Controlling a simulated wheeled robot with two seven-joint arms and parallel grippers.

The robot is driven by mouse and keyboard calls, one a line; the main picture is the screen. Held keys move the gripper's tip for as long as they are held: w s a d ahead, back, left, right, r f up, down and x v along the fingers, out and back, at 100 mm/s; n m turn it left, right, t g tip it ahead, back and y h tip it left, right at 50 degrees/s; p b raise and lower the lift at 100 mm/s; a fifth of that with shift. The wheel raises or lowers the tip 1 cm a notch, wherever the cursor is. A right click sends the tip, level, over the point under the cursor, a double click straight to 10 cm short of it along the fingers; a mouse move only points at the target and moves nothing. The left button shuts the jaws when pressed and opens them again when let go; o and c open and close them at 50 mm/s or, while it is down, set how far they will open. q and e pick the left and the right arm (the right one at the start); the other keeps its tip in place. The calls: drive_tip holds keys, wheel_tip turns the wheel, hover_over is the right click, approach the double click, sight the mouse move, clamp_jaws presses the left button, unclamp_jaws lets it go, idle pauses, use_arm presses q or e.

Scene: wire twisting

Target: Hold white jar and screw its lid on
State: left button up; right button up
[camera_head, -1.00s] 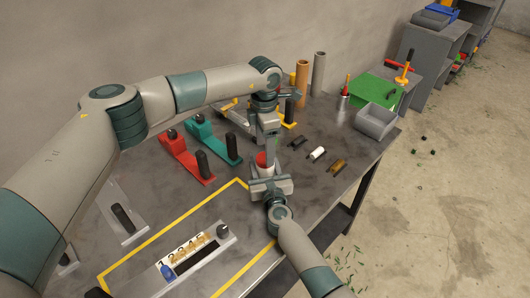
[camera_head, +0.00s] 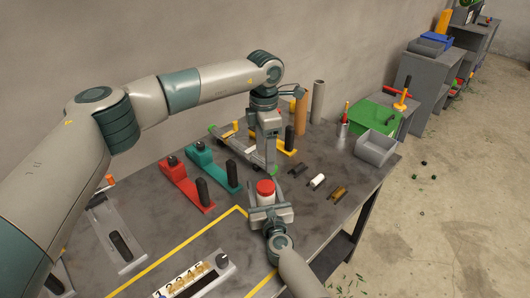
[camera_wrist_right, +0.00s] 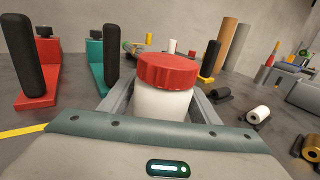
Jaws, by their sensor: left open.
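The white jar (camera_wrist_right: 163,106) stands upright with the red lid (camera_wrist_right: 168,70) level on its mouth. I cannot tell how tightly the lid sits. In the head view the lid (camera_head: 265,187) shows on top, with the jar (camera_head: 266,199) below it. My right gripper (camera_head: 268,212) has its fingers on both sides of the jar's body, and in the right wrist view its fingers (camera_wrist_right: 163,108) hold it. My left gripper (camera_head: 268,164) points down, open and empty, above and slightly behind the lid. Its fingertips are hard to make out.
A red tool (camera_head: 186,186) and a teal tool (camera_head: 214,168) lie left of the jar. Small rollers, including a white one (camera_head: 317,181), lie to the right. A grey bin (camera_head: 376,149) stands at the table's right side. A numbered tray (camera_head: 196,277) is in front.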

drive_tip(key=shift+o, duration=0.7)
drive_tip(key=shift+s, duration=0.1)
drive_tip(key=p+v, duration=0.1)
drive_tip(key=v, duration=1.6)
drive_tip(key=shift+s, duration=0.1)
